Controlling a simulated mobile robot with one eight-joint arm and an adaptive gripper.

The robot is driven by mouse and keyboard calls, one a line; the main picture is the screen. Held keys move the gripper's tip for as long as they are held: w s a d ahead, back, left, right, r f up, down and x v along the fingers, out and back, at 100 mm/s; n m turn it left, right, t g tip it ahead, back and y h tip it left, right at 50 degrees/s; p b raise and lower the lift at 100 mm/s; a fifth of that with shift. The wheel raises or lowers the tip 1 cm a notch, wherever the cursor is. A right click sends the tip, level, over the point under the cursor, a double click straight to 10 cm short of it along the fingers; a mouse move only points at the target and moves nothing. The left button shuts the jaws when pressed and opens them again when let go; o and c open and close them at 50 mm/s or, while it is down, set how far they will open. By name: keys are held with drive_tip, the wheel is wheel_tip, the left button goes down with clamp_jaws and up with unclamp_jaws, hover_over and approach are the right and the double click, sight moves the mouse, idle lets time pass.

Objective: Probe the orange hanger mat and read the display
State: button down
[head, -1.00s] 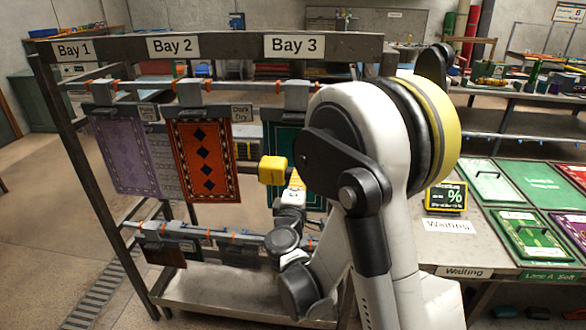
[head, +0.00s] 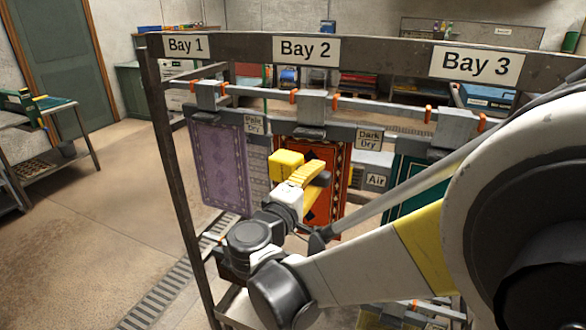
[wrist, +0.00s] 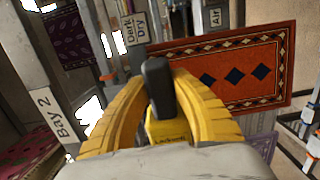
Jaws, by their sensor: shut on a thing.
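The orange mat (head: 330,205) with dark blue diamonds hangs under the Bay 2 sign (head: 307,50). It also shows at the upper right of the wrist view (wrist: 270,65). My gripper (head: 304,172) has yellow fingers and is in front of the mat, covering part of it. In the wrist view, my gripper (wrist: 158,85) is shut on a yellow and black meter (wrist: 167,130), whose black end stands up between the fingers. The meter also shows as a yellow block (head: 286,163) in the head view. I cannot tell whether it touches the mat. No readable display shows.
A purple mat (head: 218,165) hangs left in Bay 1 and a green mat (head: 405,185) right in Bay 3. The rack's post (head: 175,170) and upper rail (head: 350,104) are close to my arm. Open floor (head: 90,240) lies to the left.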

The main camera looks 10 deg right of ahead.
approach(328, 149)
drive_tip(key=shift+w+d, duration=0.35)
drive_tip(key=shift+d, duration=0.35)
drive_tip(key=shift+w+d, duration=0.3)
drive_tip(key=shift+d, duration=0.4)
drive_tip(key=shift+w+a+x, duration=0.1)
drive_tip(key=shift+a+x, duration=0.05)
drive_tip(key=shift+x, duration=0.6)
drive_tip(key=shift+w+a+x, duration=0.1)
drive_tip(key=shift+w+x, duration=0.05)
drive_tip(key=shift+x, duration=0.6)
drive_tip(key=shift+w+a+x, duration=0.1)
drive_tip(key=shift+a+x, duration=0.05)
drive_tip(key=shift+x, duration=0.6)
